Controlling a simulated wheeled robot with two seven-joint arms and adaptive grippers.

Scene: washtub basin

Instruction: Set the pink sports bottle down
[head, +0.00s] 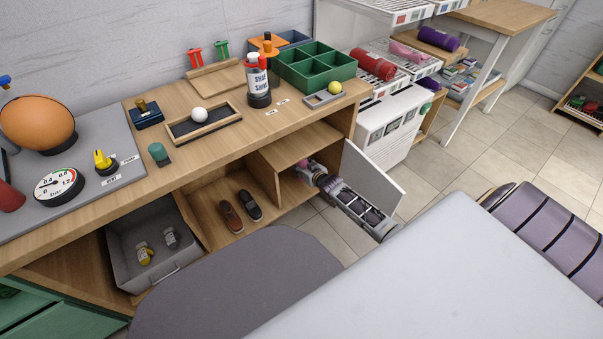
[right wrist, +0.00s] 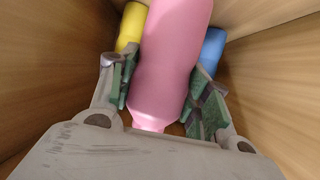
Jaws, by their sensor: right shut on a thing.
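The pink sports bottle (right wrist: 172,60) fills the middle of the right wrist view, between the two fingers of my right gripper (right wrist: 160,88). The gripper is shut on it. In the head view, my right gripper (head: 312,174) reaches into the open compartment (head: 287,187) under the wooden counter, and only a little pink of the bottle (head: 302,164) shows there. Whether the bottle touches the compartment floor cannot be told. My left gripper is not in view.
Inside the compartment, a yellow thing (right wrist: 131,25) and a blue thing (right wrist: 212,48) stand behind the bottle, one on each side. Wooden walls are close on both sides. A white door (head: 372,178) stands open beside my right arm. Shoes (head: 232,217) lie in the compartment to the left.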

